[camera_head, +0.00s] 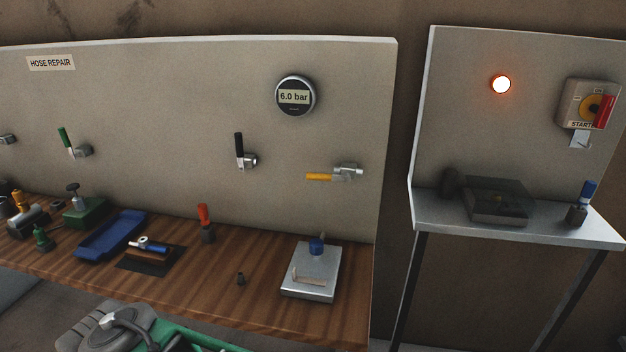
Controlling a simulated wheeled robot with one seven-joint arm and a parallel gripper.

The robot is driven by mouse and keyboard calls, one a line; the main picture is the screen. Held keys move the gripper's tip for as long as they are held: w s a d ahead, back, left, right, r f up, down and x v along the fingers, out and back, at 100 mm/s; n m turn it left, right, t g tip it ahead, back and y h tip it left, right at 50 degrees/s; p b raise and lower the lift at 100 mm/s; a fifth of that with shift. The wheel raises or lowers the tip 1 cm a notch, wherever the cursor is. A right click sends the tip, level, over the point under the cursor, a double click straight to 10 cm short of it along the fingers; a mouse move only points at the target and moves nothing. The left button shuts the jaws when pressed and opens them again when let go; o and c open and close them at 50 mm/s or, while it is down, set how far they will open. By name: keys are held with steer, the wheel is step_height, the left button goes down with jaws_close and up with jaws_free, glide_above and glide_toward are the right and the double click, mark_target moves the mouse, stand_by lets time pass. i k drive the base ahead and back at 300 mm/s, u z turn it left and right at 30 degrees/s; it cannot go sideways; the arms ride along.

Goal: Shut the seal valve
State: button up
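Several lever valves are fixed on the grey back panel, and no label shows which one is the seal valve. A valve with a green lever (65,140) is at the left, its lever pointing up and slightly left. A valve with a black lever (239,147) is in the middle, its lever upright. A valve with a yellow lever (320,177) is at the right, its lever lying level and pointing left. Another fitting (7,139) is cut off at the left edge. My gripper is not visible; nothing touches the levers.
A round gauge (295,96) reads 6.0 bar. The wooden bench (205,285) holds a blue tray (112,236), a red-handled tool (205,222) and a metal plate (312,286). At the right, a side table (432,213) stands below a lit orange lamp (501,84) and a START switch (592,107).

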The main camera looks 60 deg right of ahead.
mark_target(312, 176)
steer(key=k, duration=0.6)
steer(key=z, duration=0.8)
steer(key=i, duration=0.5)
